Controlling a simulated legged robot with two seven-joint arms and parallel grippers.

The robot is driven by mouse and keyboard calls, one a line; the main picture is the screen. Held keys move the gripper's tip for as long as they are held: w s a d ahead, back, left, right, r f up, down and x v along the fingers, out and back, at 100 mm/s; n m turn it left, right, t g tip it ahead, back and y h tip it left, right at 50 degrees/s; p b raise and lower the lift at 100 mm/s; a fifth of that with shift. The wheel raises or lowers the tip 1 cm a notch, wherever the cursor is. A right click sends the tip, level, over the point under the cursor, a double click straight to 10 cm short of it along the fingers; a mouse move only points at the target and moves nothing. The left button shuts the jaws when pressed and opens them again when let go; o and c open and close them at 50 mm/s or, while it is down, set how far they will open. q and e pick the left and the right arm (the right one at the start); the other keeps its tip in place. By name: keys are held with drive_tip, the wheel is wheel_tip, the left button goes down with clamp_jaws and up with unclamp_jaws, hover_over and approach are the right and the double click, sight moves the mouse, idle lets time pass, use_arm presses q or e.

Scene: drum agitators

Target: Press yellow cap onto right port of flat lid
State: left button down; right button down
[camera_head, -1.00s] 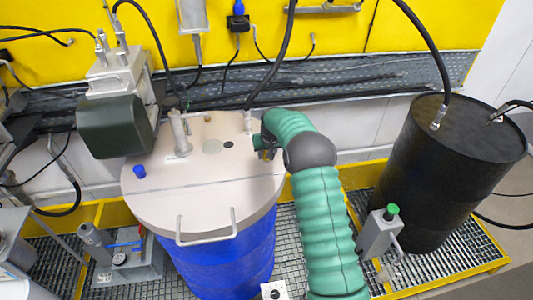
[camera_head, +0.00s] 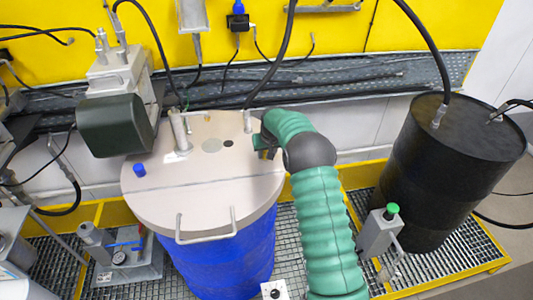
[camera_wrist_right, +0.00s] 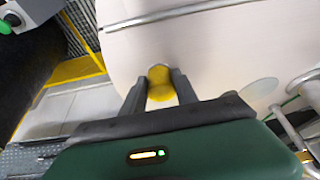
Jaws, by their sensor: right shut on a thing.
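The flat lid (camera_head: 205,190) is a beige disc on top of a blue drum (camera_head: 225,262). A blue cap (camera_head: 139,171) sits at the lid's left side. My right gripper (camera_head: 264,148) is low at the lid's right edge, its arm in a green sleeve. In the right wrist view its two fingers (camera_wrist_right: 159,88) are shut on the yellow cap (camera_wrist_right: 160,80), with the lid (camera_wrist_right: 220,50) directly behind. The cap covers whatever is under it, so I cannot see the right port or tell whether the cap touches it. My left gripper is not in view.
Metal fittings (camera_head: 180,132) rise from the lid's back. A metal handle (camera_head: 205,238) spans its front. A dark green motor housing (camera_head: 117,126) hangs at the left. A black drum (camera_head: 440,170) and a box with a green button (camera_head: 380,232) stand at the right.

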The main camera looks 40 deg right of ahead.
drive_tip(key=c, duration=0.9)
unclamp_jaws()
drive_tip(key=shift+s+a+f, duration=0.15)
drive_tip(key=shift+s+f, duration=0.1)
drive_tip(key=shift+f, duration=0.15)
drive_tip(key=shift+o, duration=0.2)
drive_tip(key=shift+w+a, duration=0.1)
drive_tip(key=shift+a, duration=0.05)
drive_tip(key=shift+d, duration=0.3)
drive_tip(key=shift+a+r, duration=0.1)
drive_tip(key=shift+r, duration=0.1)
drive_tip(key=r+p, duration=0.1)
drive_tip(key=r, duration=0.1)
drive_tip(key=r+p, duration=0.1)
drive_tip(key=shift+w+d+r+p, duration=0.25)
drive_tip(key=shift+r+p, duration=0.05)
drive_tip(key=shift+p, duration=0.05)
drive_tip(key=shift+s+r, duration=0.15)
drive_tip(key=shift+a, duration=0.1)
